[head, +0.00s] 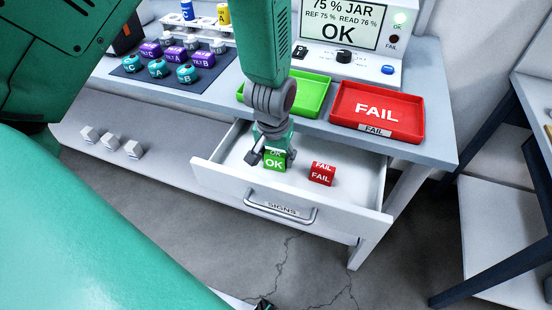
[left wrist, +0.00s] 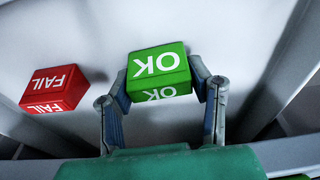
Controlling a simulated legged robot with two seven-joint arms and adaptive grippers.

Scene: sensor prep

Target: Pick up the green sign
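The green sign (head: 274,162) is a small block marked OK, inside the open drawer in the head view. It also shows between the fingers in the left wrist view (left wrist: 158,70). My left gripper (head: 268,150) reaches down into the drawer from above. Its two fingertips (left wrist: 160,80) lie against opposite sides of the green sign, so it looks shut on it. I cannot tell whether the sign is clear of the drawer floor.
A red FAIL sign (head: 321,173) lies in the drawer (head: 350,190) right of the green one; it also shows in the left wrist view (left wrist: 54,88). Above stand a red tray (head: 405,100), a green tray (head: 312,92) and a jar tester (head: 386,50). The drawer walls are close.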

